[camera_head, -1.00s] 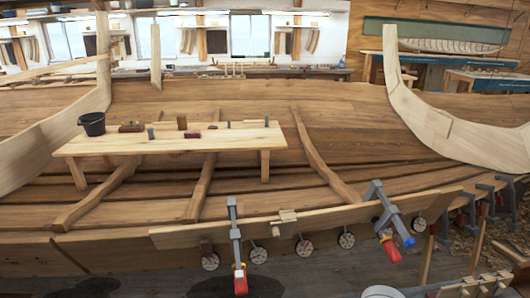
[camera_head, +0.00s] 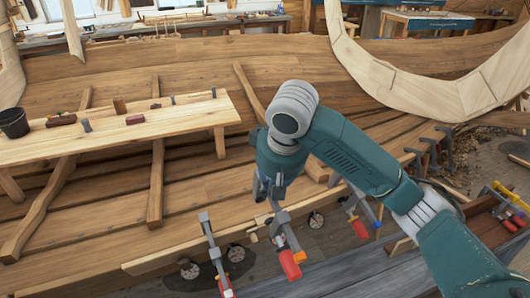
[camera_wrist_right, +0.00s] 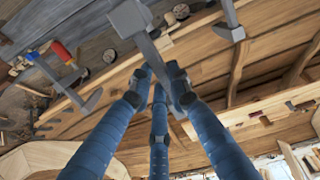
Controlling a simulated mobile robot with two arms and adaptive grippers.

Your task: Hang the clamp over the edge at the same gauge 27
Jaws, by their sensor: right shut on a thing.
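My right gripper (camera_head: 268,190) reaches in from the right above the pale plank on the hull's edge. Its blue fingers in the right wrist view (camera_wrist_right: 160,75) are shut on the grey bar of a clamp (camera_wrist_right: 150,50). The clamp (camera_head: 285,230) hangs down by the plank, its red handle lowest. I cannot tell whether it touches the edge. One clamp (camera_head: 213,248) with a red handle sits on the edge to its left, another (camera_head: 354,212) to its right. Round gauge discs (camera_head: 236,252) hang below the edge; their numbers are too small to read. My left gripper is out of view.
A bench (camera_head: 110,128) with a black bucket (camera_head: 14,122) and small blocks stands inside the hull. Several more clamps (camera_head: 430,148) line the edge at the right. A curved pale frame (camera_head: 385,75) rises behind my arm.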

